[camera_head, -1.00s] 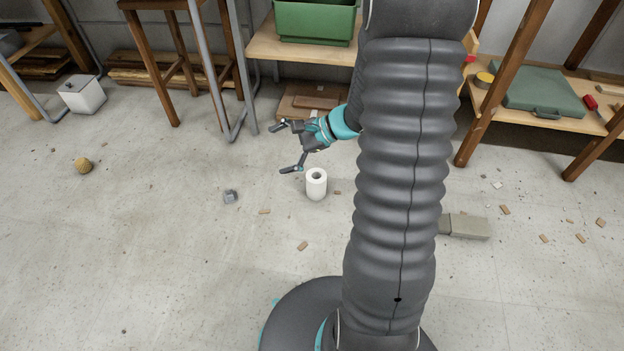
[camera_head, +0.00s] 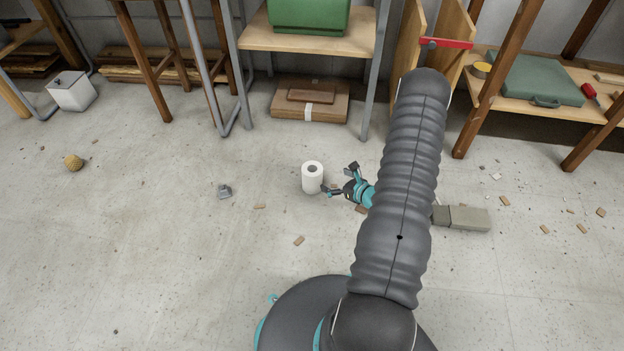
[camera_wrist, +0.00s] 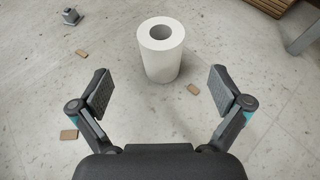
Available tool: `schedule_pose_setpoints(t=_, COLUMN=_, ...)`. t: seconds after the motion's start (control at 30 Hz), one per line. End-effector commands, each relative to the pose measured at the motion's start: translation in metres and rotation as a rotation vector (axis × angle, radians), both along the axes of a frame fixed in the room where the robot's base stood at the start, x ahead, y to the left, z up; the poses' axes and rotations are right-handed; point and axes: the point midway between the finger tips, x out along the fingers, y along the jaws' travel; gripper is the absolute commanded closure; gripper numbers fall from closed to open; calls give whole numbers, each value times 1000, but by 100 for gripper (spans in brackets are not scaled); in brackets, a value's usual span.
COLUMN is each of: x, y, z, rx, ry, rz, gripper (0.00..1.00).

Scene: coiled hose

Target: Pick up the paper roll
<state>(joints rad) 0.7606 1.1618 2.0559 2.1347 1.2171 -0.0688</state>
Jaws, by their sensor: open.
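The white paper roll (camera_head: 312,177) stands upright on the floor near the middle of the head view. In the wrist view the roll (camera_wrist: 161,54) stands ahead of the fingers, centred between them, with its round core hole facing up. My gripper (camera_head: 341,179) is low beside the roll, on its right in the head view. In the wrist view my gripper (camera_wrist: 160,92) is open and empty, with one pad on each side and floor showing between the pads and the roll.
A small grey metal piece (camera_head: 224,191) lies left of the roll. Several wood chips (camera_head: 299,240) are scattered about. A grey block (camera_head: 468,218) lies to the right. A shelf (camera_head: 305,42) with a green bin stands behind, with a cardboard box (camera_head: 337,106) below. Floor at left is mostly clear.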

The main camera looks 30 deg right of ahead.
Motion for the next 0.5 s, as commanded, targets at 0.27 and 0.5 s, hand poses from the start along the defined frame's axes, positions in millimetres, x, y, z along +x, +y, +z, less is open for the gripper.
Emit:
schedule_pose_setpoints(t=0.27, x=44, y=14, z=-20, rx=-1, ry=-1, rz=6, gripper=0)
schedule_pose_setpoints(t=0.5, x=68, y=20, z=-30, rx=0, ry=-1, rz=2, gripper=0)
